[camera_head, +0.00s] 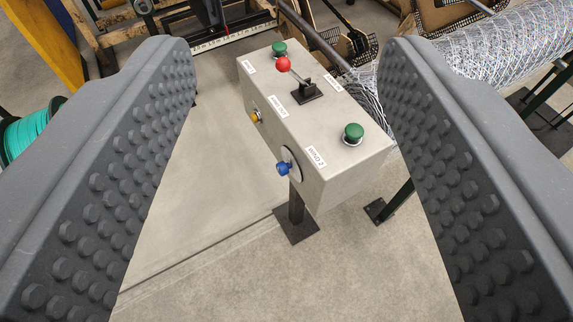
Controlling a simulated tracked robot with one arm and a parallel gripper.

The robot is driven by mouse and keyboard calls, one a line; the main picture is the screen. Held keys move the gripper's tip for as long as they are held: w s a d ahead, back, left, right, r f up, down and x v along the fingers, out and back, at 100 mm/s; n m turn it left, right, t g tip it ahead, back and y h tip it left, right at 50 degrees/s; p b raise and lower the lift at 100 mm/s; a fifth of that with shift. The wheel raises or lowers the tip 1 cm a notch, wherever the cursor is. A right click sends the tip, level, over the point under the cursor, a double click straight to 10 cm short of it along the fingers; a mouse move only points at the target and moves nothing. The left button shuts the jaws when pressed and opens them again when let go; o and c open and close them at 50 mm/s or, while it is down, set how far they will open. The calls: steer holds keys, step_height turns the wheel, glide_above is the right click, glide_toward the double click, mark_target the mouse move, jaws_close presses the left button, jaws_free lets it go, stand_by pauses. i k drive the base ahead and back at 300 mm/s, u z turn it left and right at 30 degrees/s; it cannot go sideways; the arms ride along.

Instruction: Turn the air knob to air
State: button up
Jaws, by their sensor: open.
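A grey control box (322,160) stands on a dark post between the fingers of my gripper (290,60) in the picture, apart from both. My gripper is open and empty. On the box's front face are a blue knob (284,168) on a round pale plate and, farther back, a yellow knob (255,117). On top are a green button (352,133) at the near end, another green button (279,48) at the far end, and a lever with a red ball (283,64). White labels sit beside the controls; their text is too small to read surely, so I cannot tell which knob is the air knob.
A roll of wire mesh (500,45) lies behind the box at right. Dark metal stands and feet (380,210) are on the floor there. A green spool (25,135) and a yellow panel (40,45) are at left. The floor (190,210) left of the box is clear.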

mark_target(283, 168)
steer(key=u, duration=2.1)
steer(key=i, duration=0.4)
steer(key=z, duration=2.3)
